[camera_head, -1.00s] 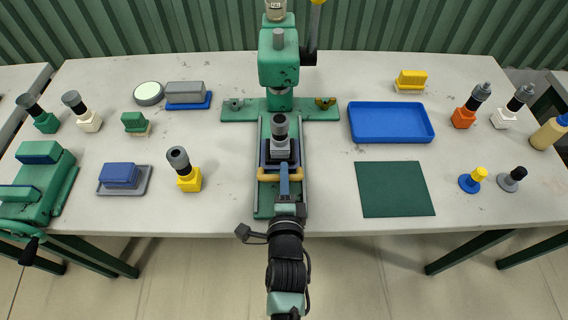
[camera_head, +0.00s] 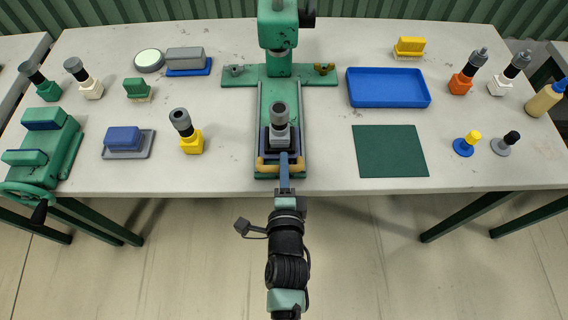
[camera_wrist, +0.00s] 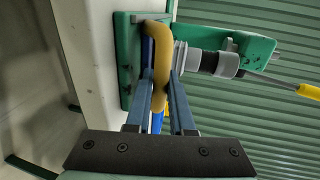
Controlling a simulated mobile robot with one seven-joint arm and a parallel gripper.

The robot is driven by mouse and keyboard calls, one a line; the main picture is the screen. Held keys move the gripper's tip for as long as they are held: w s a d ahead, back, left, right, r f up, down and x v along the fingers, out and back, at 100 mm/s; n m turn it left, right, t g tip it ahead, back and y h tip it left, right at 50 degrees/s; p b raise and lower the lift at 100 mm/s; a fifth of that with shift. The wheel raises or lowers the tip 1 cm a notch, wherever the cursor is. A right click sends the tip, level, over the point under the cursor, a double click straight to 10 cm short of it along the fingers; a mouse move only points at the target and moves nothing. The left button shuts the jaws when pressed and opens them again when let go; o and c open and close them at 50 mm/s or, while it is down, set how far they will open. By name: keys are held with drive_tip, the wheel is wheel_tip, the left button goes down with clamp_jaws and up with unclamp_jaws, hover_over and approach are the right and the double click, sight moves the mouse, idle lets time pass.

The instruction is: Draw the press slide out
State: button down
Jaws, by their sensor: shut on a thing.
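The press slide (camera_head: 264,145) is a dark blue carriage on the grey rails of the green press (camera_head: 278,30), near the front end of the rails. A grey fitting with a black and grey tube (camera_head: 279,125) stands upright on it. Its tan-yellow handle bar (camera_head: 264,166) crosses the front; it also shows in the wrist view (camera_wrist: 159,50). My gripper (camera_head: 284,158) reaches from the front and is shut on the handle. In the wrist view its blue fingers (camera_wrist: 162,85) lie either side of the bar. Part of the bar is hidden behind the fingers in the head view.
A blue tray (camera_head: 388,103) and a green mat (camera_head: 390,150) lie right of the press. A yellow-based fitting (camera_head: 191,143) and a blue block on a grey plate (camera_head: 124,140) stand left. A green vise (camera_head: 40,150) is at the far left. Floor is clear in front.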

drive_tip(key=shift+s+f, duration=0.15)
drive_tip(key=shift+f, duration=0.05)
drive_tip(key=c, duration=1.1)
unclamp_jaws()
drive_tip(key=shift+s+r, duration=0.15)
drive_tip(key=shift+r, duration=0.05)
drive_tip(key=b+v, duration=0.1)
drive_tip(key=v, duration=1.2)
